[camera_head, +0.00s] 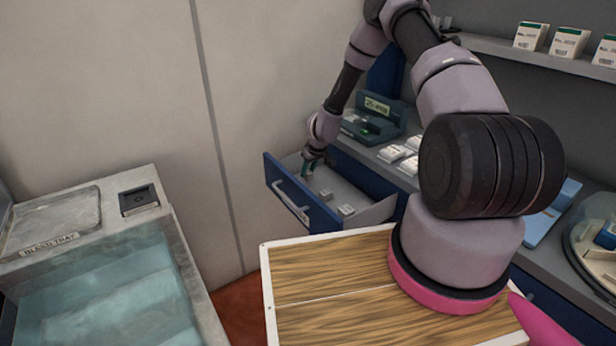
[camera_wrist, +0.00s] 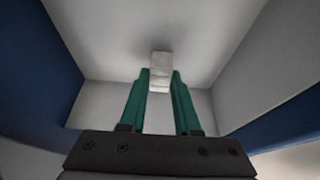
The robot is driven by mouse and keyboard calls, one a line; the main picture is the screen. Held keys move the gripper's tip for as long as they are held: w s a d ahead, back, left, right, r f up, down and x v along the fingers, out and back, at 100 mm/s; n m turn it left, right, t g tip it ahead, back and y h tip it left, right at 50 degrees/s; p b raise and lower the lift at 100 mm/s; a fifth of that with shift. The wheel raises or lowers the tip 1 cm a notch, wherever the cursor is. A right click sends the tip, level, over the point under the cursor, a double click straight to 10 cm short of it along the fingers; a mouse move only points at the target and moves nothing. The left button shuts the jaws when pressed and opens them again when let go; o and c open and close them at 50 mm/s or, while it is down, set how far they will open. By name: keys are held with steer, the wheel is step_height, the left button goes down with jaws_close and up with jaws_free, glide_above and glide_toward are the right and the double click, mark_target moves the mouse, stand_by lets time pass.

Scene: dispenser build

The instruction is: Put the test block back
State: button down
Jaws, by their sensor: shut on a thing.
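My gripper (camera_head: 310,163) reaches down into the open drawer (camera_head: 290,203) at its back left part. In the wrist view its two green fingers (camera_wrist: 160,88) are shut on a small pale grey block (camera_wrist: 160,72), taken to be the test block. The block sits between the fingertips, with the drawer's light grey inside around it. I cannot tell whether it touches the drawer floor. In the head view the held block is too small to make out. Small pale blocks (camera_head: 346,210) lie in the drawer, apart from my gripper.
A grey counter (camera_head: 375,158) with a green-screen device (camera_head: 376,105) and white boxes (camera_head: 392,153) stands behind the drawer. A bleed tray (camera_head: 60,222) is at left; a wooden board (camera_head: 330,270) is in front.

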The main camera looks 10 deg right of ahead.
steer(key=shift+f, duration=1.05)
steer(key=c, duration=0.6)
jaws_free()
steer(key=shift+d+f, duration=0.1)
steer(key=shift+f, duration=0.05)
